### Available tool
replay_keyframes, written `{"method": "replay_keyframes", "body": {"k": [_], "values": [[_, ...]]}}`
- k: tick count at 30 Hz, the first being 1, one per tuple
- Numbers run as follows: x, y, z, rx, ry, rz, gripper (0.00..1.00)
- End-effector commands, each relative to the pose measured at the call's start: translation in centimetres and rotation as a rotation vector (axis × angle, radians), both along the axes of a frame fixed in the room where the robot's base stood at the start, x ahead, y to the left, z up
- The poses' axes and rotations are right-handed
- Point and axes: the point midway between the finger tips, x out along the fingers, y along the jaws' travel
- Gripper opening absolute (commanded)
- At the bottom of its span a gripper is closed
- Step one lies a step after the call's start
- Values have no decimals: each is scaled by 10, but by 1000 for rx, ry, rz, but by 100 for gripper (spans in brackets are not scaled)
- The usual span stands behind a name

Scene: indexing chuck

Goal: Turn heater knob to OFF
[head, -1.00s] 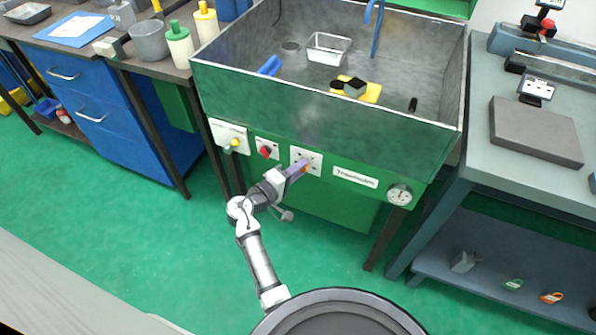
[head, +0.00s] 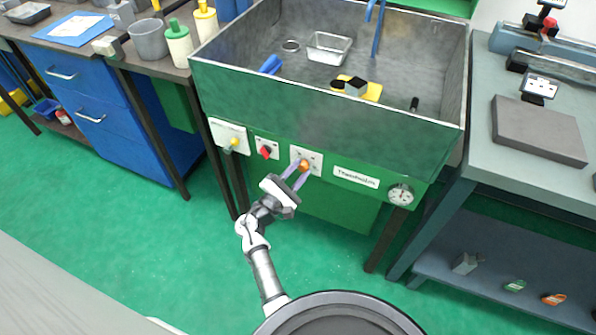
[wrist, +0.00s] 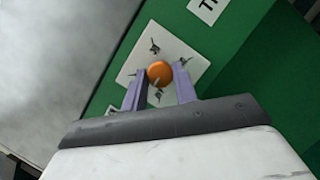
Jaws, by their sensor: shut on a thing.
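The orange heater knob (head: 303,166) sits on a white square plate (head: 314,157) on the sink's green front panel. In the wrist view the knob (wrist: 159,72) is round with a pale pointer line running toward the lower part of the plate. Dark marks surround it, too small to read. My gripper (head: 299,174) reaches up to it from below, its two purple fingers on either side of the knob. In the wrist view my gripper (wrist: 158,80) is shut on the knob, and the fingers hide part of the plate.
Left of the knob are a red knob (head: 265,152) and a yellow knob (head: 233,143) on white plates. To the right are a name label (head: 356,177) and a round gauge (head: 400,194). The sink basin (head: 330,110) overhangs the panel. The green floor in front is clear.

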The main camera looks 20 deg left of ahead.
Motion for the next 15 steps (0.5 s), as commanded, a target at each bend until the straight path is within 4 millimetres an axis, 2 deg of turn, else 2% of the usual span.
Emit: {"method": "replay_keyframes", "body": {"k": [6, 15], "values": [[0, -1, -2, -196, 9, 1, 6], [0, -3, -2, -400, 16, 0, 6]]}}
